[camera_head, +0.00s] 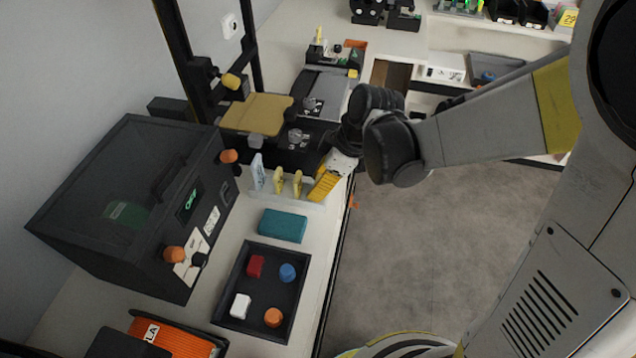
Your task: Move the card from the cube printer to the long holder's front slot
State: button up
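The boxy black machine (150,160) with a clear lid and small display stands at the left and looks like the cube printer. A green shape (128,213) shows dimly through its lid; I cannot tell what it is. The long holder (262,190) is a low pale rack right of it, with a pale upright piece and several yellow upright pieces. My gripper (322,186) points down at the rack's right end. A yellow striped part shows at its tip; I cannot tell whether it is a finger or a held card. The rack's right end is partly hidden.
A teal block (283,225) lies in front of the rack. A black tray (245,268) holds red, blue, white and orange pieces. An open-frame machine with a tan plate (258,113) stands behind. An orange item (172,338) lies at front left. The floor at right is clear.

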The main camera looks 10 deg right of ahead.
jog(key=o, duration=0.9)
jog(key=v, duration=1.2)
jog(key=s+d+m+t+h, duration=0.1)
jog(key=s+d+m, duration=0.2)
jog(key=m, duration=0.1)
jog(key=s+d+r+m+t+h, duration=0.1)
jog(key=s+d+m+t, duration=0.1)
jog(key=s+m, duration=0.1)
jog(key=s+d+m+t+h, duration=0.2)
jog(key=s+d+m, duration=0.1)
jog(key=m, duration=0.3)
jog(key=shift+d+r, duration=0.2)
jog(key=shift+d, duration=0.1)
